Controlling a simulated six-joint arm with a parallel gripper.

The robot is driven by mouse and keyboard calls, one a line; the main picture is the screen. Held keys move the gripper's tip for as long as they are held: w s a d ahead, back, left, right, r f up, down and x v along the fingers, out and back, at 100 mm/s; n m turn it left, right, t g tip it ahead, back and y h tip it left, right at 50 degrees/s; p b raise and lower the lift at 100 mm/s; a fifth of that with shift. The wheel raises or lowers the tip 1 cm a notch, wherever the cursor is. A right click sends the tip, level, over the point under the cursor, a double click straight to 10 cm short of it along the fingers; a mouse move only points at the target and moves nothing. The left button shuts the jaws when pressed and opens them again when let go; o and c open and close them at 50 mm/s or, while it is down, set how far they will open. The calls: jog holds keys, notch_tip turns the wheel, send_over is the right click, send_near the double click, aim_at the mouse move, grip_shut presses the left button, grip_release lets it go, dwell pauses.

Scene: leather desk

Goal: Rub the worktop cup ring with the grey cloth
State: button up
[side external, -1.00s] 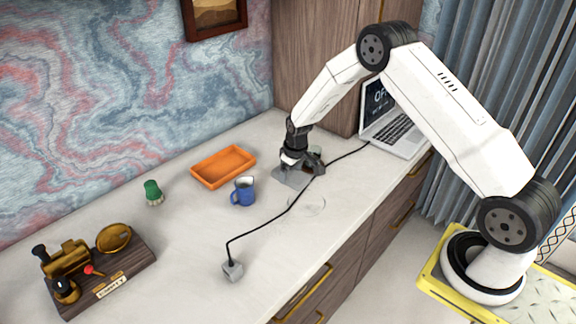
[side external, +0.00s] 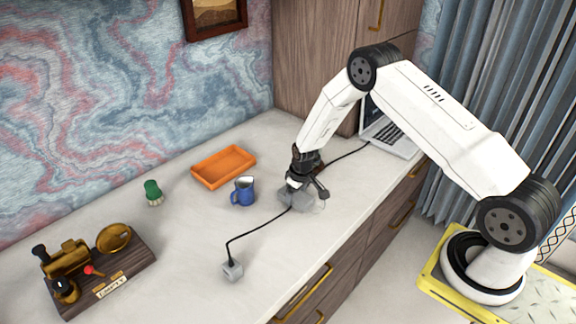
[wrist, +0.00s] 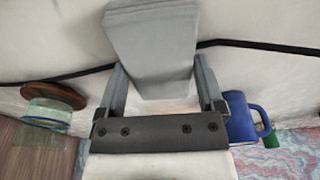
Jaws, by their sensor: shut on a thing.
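My gripper (side external: 299,186) points down at the worktop and is shut on the grey cloth (side external: 289,201). In the wrist view the folded cloth (wrist: 150,42) lies between the two fingers of my gripper (wrist: 160,84). The cloth is low, at or very near the surface; exact contact is hard to tell. The faint cup ring (side external: 319,207) is mostly hidden behind or under the cloth and gripper, with only a trace of its right edge showing.
A blue mug (side external: 243,191) stands close left of my gripper. A black cable (side external: 257,227) runs past the cloth to a grey block (side external: 232,271). The wrist view shows a glass (wrist: 47,113).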

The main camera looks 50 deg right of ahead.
aim_at(322, 208)
jog(key=shift+s, duration=4.3)
jog(key=shift+d, duration=0.8)
jog(key=shift+w, duration=5.35)
jog(key=shift+d, duration=0.65)
jog(key=shift+s+d, duration=0.1)
jog(key=shift+s, duration=5.05)
jog(key=shift+s+r, duration=0.1)
jog(key=shift+s, duration=0.1)
notch_tip(322, 208, up, 8)
